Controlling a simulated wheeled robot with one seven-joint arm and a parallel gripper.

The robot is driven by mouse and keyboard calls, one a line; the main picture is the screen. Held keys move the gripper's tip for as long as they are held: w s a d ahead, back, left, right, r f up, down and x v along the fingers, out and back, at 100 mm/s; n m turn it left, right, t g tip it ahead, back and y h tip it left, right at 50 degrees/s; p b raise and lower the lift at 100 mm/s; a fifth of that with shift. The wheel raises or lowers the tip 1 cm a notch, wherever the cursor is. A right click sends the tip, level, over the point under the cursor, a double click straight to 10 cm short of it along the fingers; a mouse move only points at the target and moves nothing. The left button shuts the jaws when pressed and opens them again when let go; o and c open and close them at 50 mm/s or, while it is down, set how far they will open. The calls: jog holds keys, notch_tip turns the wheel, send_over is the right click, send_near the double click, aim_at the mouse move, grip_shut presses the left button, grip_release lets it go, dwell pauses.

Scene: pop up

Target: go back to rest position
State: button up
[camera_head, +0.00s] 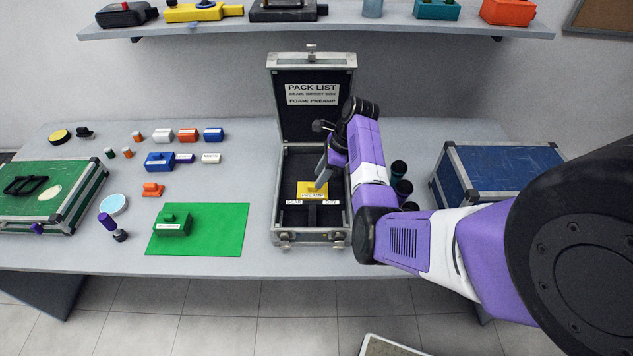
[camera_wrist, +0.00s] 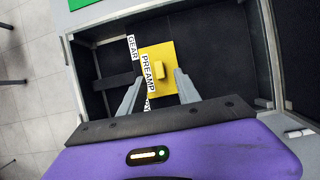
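My gripper (camera_head: 322,174) is low over the open case (camera_head: 282,215) in the middle of the table. In the wrist view my gripper (camera_wrist: 157,88) has its two fingers apart, one on each side of the yellow preamp box (camera_wrist: 166,55), with gaps between them and its raised knob. The yellow preamp box (camera_head: 308,189) lies inside the case, behind the labels that read GEAR and what looks like DITY. The case lid stands up at the back with a PACK LIST label (camera_head: 312,94). My arm reaches in from the right.
A green box (camera_head: 172,226) sits on a green mat (camera_head: 225,240) left of the case. A green case (camera_head: 50,190) is far left, a blue case (camera_head: 500,168) right. Dark cylinders (camera_head: 399,168) stand close beside my arm. A shelf (camera_head: 330,27) with devices hangs above the back.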

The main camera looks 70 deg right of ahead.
jog(key=v, duration=0.3)
jog(key=shift+s+r, duration=0.1)
jog(key=shift+r, duration=0.15)
jog(key=shift+d, duration=0.1)
